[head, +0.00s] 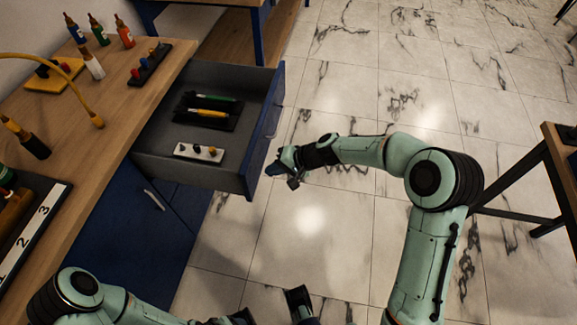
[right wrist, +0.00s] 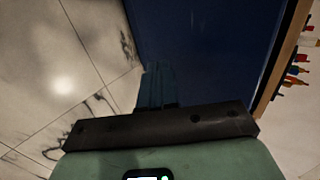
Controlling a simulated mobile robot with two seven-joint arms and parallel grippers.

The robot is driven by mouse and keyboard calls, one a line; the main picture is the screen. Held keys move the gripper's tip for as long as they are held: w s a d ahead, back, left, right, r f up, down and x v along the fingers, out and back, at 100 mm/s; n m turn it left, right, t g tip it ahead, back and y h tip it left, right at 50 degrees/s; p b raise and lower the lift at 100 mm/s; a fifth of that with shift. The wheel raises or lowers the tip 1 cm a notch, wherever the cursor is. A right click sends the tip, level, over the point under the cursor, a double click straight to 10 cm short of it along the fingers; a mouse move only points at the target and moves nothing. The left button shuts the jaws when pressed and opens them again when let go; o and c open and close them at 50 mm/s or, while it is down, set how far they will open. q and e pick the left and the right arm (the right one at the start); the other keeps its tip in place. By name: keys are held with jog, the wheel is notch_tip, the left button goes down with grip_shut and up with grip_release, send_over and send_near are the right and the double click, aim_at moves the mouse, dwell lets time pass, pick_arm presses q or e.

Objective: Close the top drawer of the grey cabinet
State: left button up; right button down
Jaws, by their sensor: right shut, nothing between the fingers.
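The top drawer (head: 264,130) is pulled far out of the cabinet (head: 150,205). Its front is dark blue and its inside is grey; the cabinet's visible side and door look blue, not grey. The blue panel (right wrist: 205,50) fills the upper middle of the right wrist view. My right gripper (head: 272,169) is shut and empty, just outside the drawer front near its near end. Its fingers (right wrist: 157,85) point towards the panel; I cannot tell if they touch it. My left gripper (head: 300,303) shows partly at the bottom edge, and its jaws are unclear.
The drawer holds a black tray with green and yellow tools (head: 208,111) and a white block (head: 198,152). The wooden worktop (head: 105,130) carries bottles and a yellow cable. A table (head: 560,150) stands at the right. The marble floor (head: 320,230) between is clear.

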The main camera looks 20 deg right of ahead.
pick_arm(q)
jog(key=shift+r, duration=0.15)
pick_arm(e)
jog(key=shift+w+a+r, duration=0.1)
jog(key=shift+w+a, duration=0.6)
jog(key=shift+a, duration=0.35)
